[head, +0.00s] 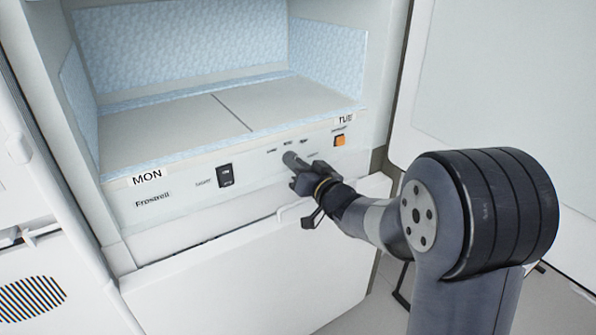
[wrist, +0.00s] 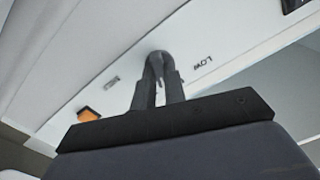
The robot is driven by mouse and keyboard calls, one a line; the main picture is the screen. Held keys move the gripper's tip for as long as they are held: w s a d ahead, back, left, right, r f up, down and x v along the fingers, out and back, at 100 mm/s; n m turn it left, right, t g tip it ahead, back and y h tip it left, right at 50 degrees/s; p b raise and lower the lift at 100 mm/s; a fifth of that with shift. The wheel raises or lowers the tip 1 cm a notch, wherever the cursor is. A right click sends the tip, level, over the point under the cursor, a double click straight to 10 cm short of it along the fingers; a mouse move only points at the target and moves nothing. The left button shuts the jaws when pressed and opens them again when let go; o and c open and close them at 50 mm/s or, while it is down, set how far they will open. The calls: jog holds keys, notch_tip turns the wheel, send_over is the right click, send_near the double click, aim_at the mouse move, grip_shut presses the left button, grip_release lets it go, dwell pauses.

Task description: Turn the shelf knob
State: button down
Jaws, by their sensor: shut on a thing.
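The shelf knob (head: 291,158) is a dark grey knob on the white front panel below the shelf, right of the black switch in the head view. My gripper (head: 300,178) reaches it from the lower right and is shut on it. In the wrist view the knob (wrist: 158,62) shows between my two dark fingertips (wrist: 158,85). A "LOW" label is printed beside the knob in the wrist view. The fingers hide part of the knob, and I cannot tell its exact setting.
A black rocker switch (head: 225,175) sits left of the knob and an orange button (head: 340,140) right of it. Above is a shelf (head: 190,125) with blue-patterned walls. A white drawer front (head: 250,270) lies below the panel. A white door (head: 500,110) stands at right.

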jog(key=shift+n+b, duration=3.6)
jog(key=shift+n, duration=2.8)
jog(key=c, duration=1.5)
grip_release()
jog(key=shift+o, duration=0.2)
